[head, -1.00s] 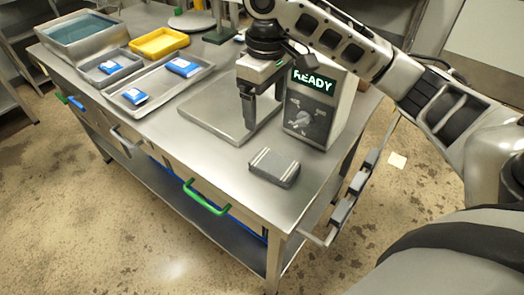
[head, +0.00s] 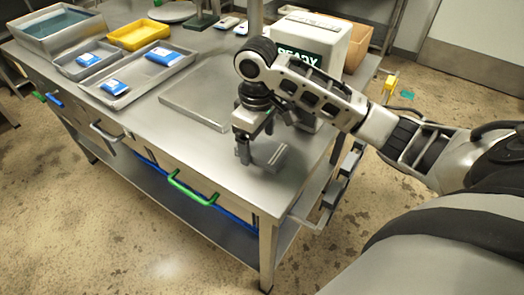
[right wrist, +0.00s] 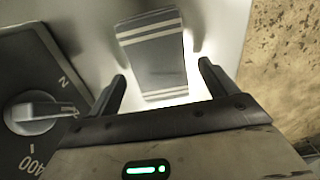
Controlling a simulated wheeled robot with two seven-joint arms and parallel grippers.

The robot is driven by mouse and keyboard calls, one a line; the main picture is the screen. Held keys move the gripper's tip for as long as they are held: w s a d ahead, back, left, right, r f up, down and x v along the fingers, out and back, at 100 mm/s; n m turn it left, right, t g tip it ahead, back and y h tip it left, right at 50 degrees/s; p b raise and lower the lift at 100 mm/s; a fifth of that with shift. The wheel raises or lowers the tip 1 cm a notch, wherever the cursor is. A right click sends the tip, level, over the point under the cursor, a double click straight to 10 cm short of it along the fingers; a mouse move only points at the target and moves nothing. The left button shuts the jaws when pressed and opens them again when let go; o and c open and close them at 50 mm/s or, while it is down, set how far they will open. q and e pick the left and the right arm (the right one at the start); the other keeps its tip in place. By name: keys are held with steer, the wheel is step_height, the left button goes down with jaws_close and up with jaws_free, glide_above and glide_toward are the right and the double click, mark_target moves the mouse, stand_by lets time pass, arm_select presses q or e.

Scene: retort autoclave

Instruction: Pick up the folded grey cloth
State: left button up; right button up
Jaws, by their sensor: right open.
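The folded grey cloth (head: 276,160) lies on the steel table near its right front corner, partly hidden by my right gripper in the head view. In the right wrist view, the cloth (right wrist: 153,62) is a grey rectangle with pale stripes near both ends. My right gripper (head: 256,151) is above the cloth and open. In the right wrist view, the fingers of the right gripper (right wrist: 162,85) are apart, one to each side of the cloth's near end, with nothing held. My left gripper is not in view.
The control box (head: 311,48) reading READY stands behind my right gripper; its knob (right wrist: 38,112) shows in the wrist view. A flat steel plate (head: 198,92) lies to the left. Trays with blue-and-white packets, a yellow tray (head: 139,35) and a water basin (head: 58,28) stand farther left.

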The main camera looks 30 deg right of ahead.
steer(key=shift+f, duration=0.5)
steer(key=c, duration=1.1)
steer(key=shift+r, duration=0.1)
